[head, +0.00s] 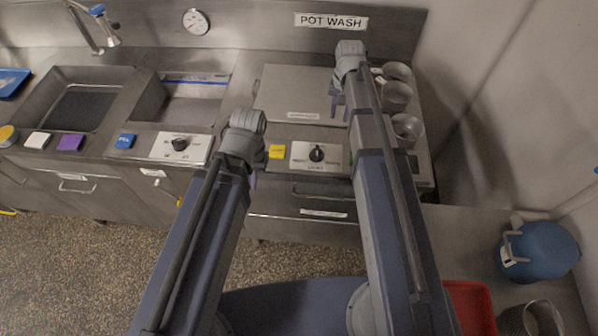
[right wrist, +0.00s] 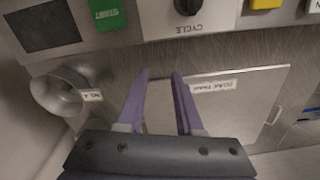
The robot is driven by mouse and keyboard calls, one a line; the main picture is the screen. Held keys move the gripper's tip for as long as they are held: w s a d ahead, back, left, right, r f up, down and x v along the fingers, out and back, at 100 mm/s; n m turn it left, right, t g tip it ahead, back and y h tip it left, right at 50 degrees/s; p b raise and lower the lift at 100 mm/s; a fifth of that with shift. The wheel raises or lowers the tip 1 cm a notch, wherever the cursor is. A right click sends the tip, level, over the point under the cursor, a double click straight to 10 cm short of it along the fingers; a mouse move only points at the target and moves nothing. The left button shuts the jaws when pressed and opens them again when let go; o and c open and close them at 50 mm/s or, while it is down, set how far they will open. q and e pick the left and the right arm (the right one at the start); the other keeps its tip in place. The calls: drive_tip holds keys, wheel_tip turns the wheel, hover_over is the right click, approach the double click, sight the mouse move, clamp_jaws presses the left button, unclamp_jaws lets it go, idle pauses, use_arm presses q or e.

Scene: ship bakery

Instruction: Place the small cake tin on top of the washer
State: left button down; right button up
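Several round metal tins stand in a row right of the washer: a back tin (head: 398,72), a middle tin (head: 396,97) and a front tin (head: 408,128). I cannot tell surely which is the small cake tin. One tin with a small label also shows at the left of the right wrist view (right wrist: 58,92).
Two sinks (head: 82,103) with a tap (head: 104,25) lie to the left. The washer's front panel has a knob (head: 317,153). A red tray (head: 472,306), a blue round container (head: 540,250) and a metal pot (head: 532,319) stand at lower right. A wall bounds the right side.

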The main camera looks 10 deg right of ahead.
drive_tip(key=s+a+n, duration=0.4)
drive_tip(key=s+a, duration=0.4)
drive_tip(key=s, duration=0.2)
drive_tip(key=s+a+n+h, duration=0.1)
drive_tip(key=s+a+n, duration=0.4)
drive_tip(key=s+a, duration=0.3)
drive_tip(key=s, duration=0.2)
drive_tip(key=shift+s, duration=0.4)
